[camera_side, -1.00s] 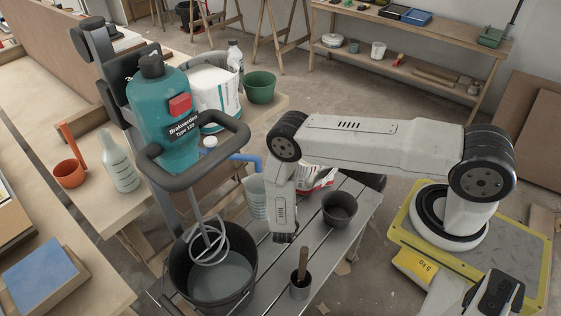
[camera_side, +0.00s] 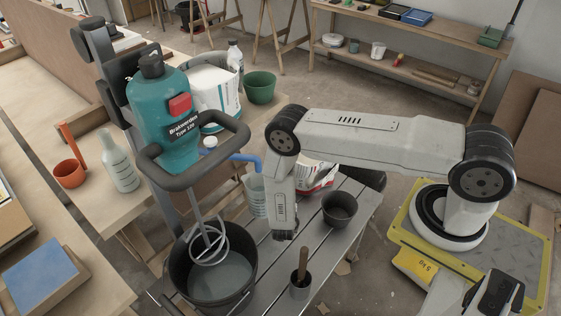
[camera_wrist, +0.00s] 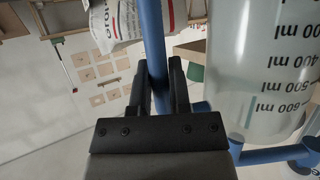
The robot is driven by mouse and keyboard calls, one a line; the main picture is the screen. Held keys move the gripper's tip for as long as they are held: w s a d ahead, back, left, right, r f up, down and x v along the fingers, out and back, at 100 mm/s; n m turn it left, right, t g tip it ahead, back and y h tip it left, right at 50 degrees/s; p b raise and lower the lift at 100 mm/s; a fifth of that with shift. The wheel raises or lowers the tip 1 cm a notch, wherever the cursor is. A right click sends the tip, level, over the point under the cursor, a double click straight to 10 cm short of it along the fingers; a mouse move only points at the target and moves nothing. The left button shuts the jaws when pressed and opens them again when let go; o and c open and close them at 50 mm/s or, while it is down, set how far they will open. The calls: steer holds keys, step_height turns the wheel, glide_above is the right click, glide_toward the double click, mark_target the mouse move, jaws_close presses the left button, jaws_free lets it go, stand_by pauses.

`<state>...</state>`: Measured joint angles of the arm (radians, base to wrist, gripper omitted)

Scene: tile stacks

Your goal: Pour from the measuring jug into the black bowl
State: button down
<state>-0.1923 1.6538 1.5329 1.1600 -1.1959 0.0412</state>
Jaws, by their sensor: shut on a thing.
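The measuring jug (camera_side: 256,197) is pale and translucent and hangs just left of my wrist in the side view. Its ml markings show large in the wrist view (camera_wrist: 265,75). A blue bar (camera_wrist: 152,30), which looks like its handle, runs between my fingers. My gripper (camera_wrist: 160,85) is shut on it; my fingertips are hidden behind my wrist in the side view. The black bowl (camera_side: 340,209) is small and round, on the slatted grey table to the right of the jug, apart from it. I cannot tell how full the jug is.
A black bucket (camera_side: 175,268) with grey mix stands at the front left under the teal mixer (camera_side: 180,90). A small pot (camera_side: 301,290) with a wooden handle stands at the table's front. A red-and-white bag (camera_side: 318,177) is behind my wrist.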

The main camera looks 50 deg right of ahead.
steer(key=s+d+r+m+g+h, duration=0.1)
steer(key=s+d+r+m+g, duration=0.2)
steer(key=s, duration=0.4)
steer(key=s+d+r+m+g, duration=0.2)
steer(key=s+m+g, duration=0.15)
steer(key=s, duration=0.35)
steer(key=s+d+r+m+g+h, duration=0.1)
steer(key=s+d+r+m+g, duration=0.2)
steer(key=s, duration=0.5)
steer(key=s+a+f, duration=0.1)
steer(key=s+f, duration=1.2)
steer(key=f, duration=0.3)
steer(key=shift+f, duration=0.2)
steer(key=shift+g, duration=0.25)
steer(key=shift+n, duration=0.25)
